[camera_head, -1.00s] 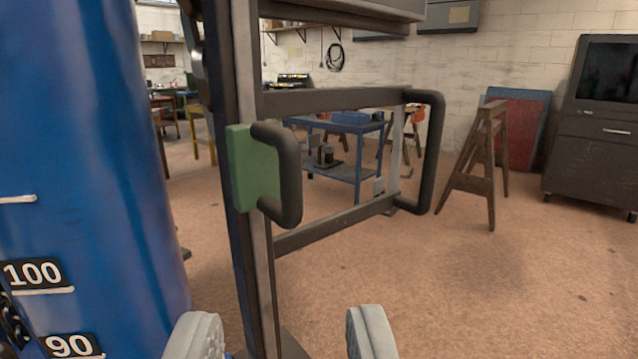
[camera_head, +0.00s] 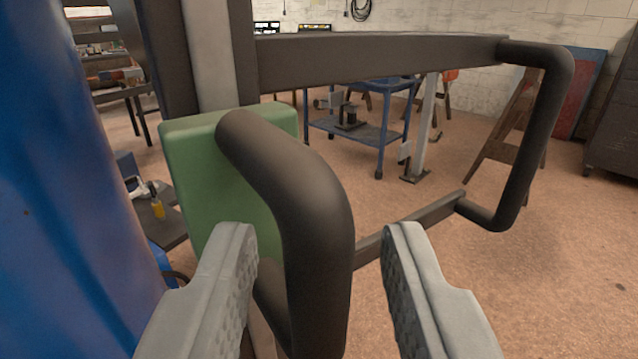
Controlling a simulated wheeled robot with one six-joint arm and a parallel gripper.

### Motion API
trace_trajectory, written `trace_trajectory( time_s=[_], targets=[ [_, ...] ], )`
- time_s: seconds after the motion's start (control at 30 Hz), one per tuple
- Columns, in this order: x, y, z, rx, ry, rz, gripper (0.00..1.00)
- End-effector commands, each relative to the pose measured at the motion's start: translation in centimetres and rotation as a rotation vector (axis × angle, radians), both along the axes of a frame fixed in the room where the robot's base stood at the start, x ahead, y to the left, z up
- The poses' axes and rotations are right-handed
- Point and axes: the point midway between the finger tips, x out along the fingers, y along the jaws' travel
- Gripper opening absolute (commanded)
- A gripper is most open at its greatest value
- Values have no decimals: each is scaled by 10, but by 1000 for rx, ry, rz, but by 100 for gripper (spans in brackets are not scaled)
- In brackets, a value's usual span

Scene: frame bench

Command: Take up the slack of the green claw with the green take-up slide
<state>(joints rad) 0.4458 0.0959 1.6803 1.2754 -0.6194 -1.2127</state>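The green take-up slide (camera_head: 190,165) is a green block on an upright metal rail (camera_head: 215,60), left of centre. A thick dark D-shaped handle (camera_head: 322,225) stands out from its face. My gripper (camera_head: 320,240) is open, with its two grey fingers on either side of the handle's upright bar. The left finger overlaps the green block in the picture. The handle's lower end is partly hidden behind the left finger. Whether either finger touches the handle I cannot tell. I cannot make out a green claw.
A large blue cylinder (camera_head: 60,200) fills the left side close by. A dark frame bar (camera_head: 380,60) runs right from the rail to a second dark handle (camera_head: 530,140). A blue cart (camera_head: 375,130) and a sawhorse stand behind. Open floor lies at the lower right.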

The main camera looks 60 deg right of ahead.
Motion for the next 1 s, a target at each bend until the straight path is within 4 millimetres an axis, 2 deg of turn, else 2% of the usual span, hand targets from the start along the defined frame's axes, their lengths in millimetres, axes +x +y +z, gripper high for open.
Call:
trace_trajectory(
  time_s=[0.2,0.47,0.67,0.87,1.0],
  targets=[
    [6,-10,0,-1,-1,0,35],
    [7,-11,0,-1,-1,0,35],
    [6,-11,0,-1,-1,0,0],
    [7,-11,-3,-1,1,0,0],
    [7,-11,-25,1,4,0,0]
  ],
)
